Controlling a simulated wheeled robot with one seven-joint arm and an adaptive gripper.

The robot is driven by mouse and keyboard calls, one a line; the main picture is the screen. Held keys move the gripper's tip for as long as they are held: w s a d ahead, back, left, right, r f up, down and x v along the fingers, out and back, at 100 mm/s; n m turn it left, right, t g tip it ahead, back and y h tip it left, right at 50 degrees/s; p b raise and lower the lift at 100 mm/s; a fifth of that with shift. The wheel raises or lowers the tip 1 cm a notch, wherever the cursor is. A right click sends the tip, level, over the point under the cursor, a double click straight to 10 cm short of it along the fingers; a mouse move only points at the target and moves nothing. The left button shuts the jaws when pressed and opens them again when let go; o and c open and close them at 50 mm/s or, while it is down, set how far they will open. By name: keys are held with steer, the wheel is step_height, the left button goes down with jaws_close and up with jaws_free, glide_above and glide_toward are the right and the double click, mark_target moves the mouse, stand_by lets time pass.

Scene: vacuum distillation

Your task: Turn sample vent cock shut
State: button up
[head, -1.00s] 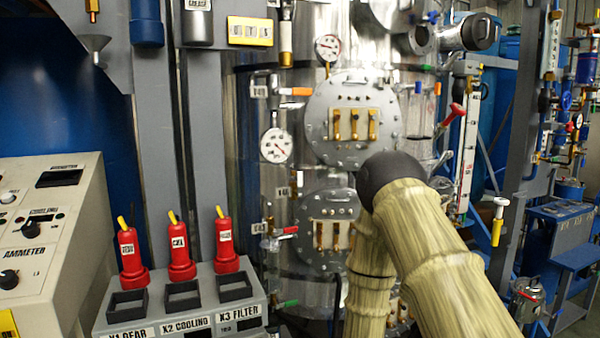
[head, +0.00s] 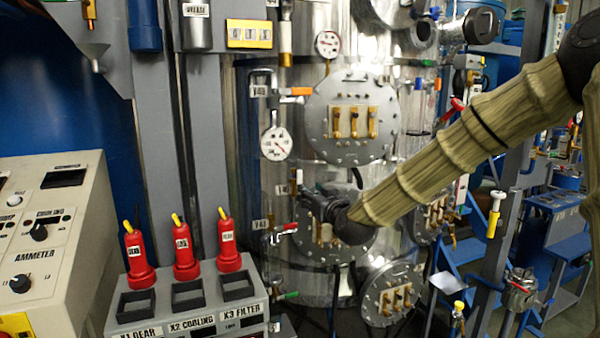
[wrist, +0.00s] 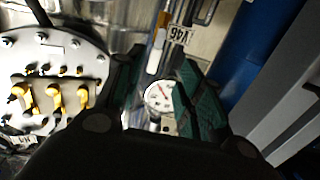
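No readable label marks which cock is the sample vent cock. Small cocks stand along the left side of the steel vessel (head: 345,225): one with an orange handle (head: 301,91), one with a red handle (head: 290,227) and one with a green handle (head: 288,296). My gripper (head: 311,190) is in front of the lower round hatch, to the right of the red-handled cock and a little above it. In the wrist view its two fingers (wrist: 160,62) are apart, with nothing seen held. A white tag (wrist: 180,35) and a dial gauge (wrist: 158,96) show beyond them.
The upper hatch (head: 350,118) with brass latches is above my gripper; a gauge (head: 276,143) is at its upper left. Several red plugs (head: 184,252) stand on a grey box at the lower left. A blue-grey post (wrist: 255,50) rises at right in the wrist view.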

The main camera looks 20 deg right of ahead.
mark_target(300, 175)
steer(key=shift+w+r+p, duration=0.4)
steer(key=shift+w+p, duration=0.25)
steer(key=shift+w, duration=1.2)
steer(key=shift+w+r+p, duration=0.4)
steer(key=shift+w+p, duration=0.25)
steer(key=shift+w, duration=1.2)
steer(key=shift+w+r+p, duration=0.4)
steer(key=shift+w+p, duration=0.25)
steer(key=shift+w, duration=1.2)
jaws_close()
